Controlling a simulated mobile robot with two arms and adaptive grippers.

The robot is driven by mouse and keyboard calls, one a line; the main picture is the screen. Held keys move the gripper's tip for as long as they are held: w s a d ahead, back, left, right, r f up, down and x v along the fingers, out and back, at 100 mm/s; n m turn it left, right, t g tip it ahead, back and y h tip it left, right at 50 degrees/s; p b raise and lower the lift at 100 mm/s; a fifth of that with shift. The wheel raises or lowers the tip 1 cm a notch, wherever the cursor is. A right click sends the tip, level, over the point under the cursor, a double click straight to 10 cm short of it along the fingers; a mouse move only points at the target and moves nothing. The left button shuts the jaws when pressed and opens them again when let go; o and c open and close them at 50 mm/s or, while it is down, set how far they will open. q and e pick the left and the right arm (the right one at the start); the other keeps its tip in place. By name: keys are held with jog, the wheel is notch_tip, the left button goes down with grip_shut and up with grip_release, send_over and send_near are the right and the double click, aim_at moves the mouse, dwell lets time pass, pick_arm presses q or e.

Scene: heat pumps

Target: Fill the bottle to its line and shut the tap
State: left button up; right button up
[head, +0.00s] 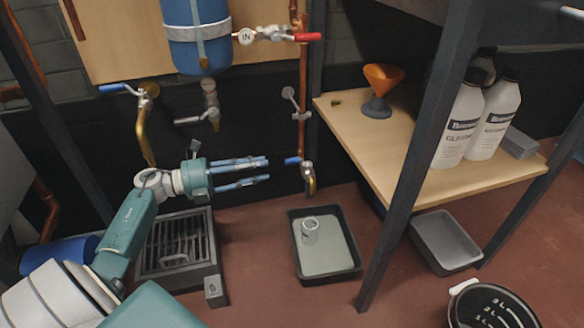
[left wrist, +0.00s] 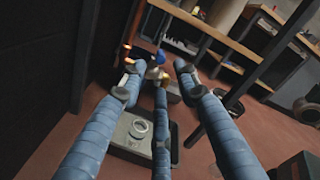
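A small pale, open-topped round vessel, seemingly the bottle (head: 310,231), stands in a black-rimmed tray (head: 352,268) on the floor. Its line and fill level are too small to read. A tap with a blue lever (head: 293,161) and brass spout is on the copper pipe above the tray's back edge. No stream is clear. My left gripper (head: 268,171) is open and empty, left of the tap, fingers pointing toward it. In the left wrist view its fingers (left wrist: 160,85) are spread, with the blue-handled tap (left wrist: 158,58) beyond and the vessel (left wrist: 140,128) below. My right gripper is out of view.
A red-handled valve (head: 306,37) is by the blue tank (head: 197,38). Another blue-lever tap (head: 114,88) is at left, above a grated drain (head: 176,247). Dark posts and a wooden shelf (head: 400,150) with white bottles stand right. A marked bucket (head: 490,305) is at front right.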

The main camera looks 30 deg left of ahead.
aim_at(293, 159)
pick_arm(q)
jog(key=b+x, duration=0.3)
jog(key=x, duration=0.6)
jog(key=shift+b, duration=0.3)
jog(key=shift+w+d, duration=0.3)
jog(key=shift+w, duration=0.05)
grip_shut()
